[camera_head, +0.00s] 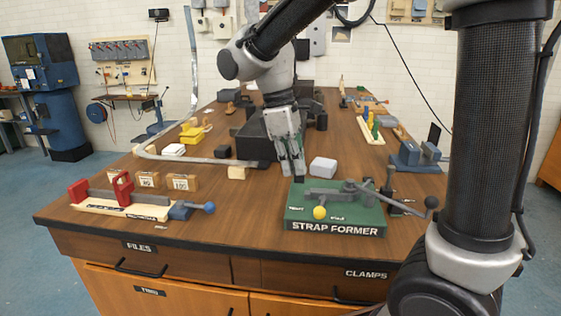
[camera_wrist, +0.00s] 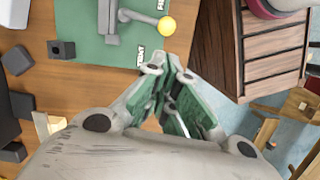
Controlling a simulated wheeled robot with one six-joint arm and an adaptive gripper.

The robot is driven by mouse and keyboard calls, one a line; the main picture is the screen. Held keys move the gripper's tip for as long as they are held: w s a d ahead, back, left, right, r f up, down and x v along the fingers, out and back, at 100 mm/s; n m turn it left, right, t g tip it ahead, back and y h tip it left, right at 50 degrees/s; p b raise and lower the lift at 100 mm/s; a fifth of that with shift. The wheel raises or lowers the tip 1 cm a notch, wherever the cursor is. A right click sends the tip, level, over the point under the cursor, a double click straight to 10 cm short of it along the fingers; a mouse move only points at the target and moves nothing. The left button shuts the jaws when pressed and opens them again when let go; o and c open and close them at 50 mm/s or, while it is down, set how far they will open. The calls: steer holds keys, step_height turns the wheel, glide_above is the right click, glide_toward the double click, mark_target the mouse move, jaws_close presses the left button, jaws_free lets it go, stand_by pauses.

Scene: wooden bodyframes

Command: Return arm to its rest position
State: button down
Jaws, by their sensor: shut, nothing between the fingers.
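My gripper (camera_head: 293,167) hangs from my arm over the workbench (camera_head: 221,226), pointing down. In the head view it appears behind the green strap former (camera_head: 300,213), just left of a pale block (camera_head: 322,167). In the wrist view my gripper (camera_wrist: 174,72) has its fingertips together with nothing between them. The strap former's green base (camera_wrist: 75,22) and yellow knob (camera_wrist: 167,25) show at the top of the wrist view. My arm is raised and bent over the bench, not folded against my column.
A clamp fixture with red blocks (camera_head: 122,188) lies at the front left. A long bent metal strip (camera_head: 190,160) lies behind it. A grey-blue vise (camera_head: 418,153) stands at the right. Dark blocks (camera_head: 252,138) stand behind my gripper. The front middle of the bench is fairly clear.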

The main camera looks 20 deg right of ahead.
steer(key=s+d+r+m+t+y, duration=0.1)
steer(key=s+d+m+t, duration=0.2)
steer(key=s+d+m, duration=0.3)
steer(key=s+d+r+m+t+y, duration=0.1)
steer(key=s+d+r+m+t, duration=0.1)
steer(key=s+d+m, duration=0.3)
steer(key=s+d, duration=0.3)
steer(key=d, duration=0.3)
steer(key=shift+s+d+r+m+t, duration=0.3)
steer(key=shift+m+t, duration=0.1)
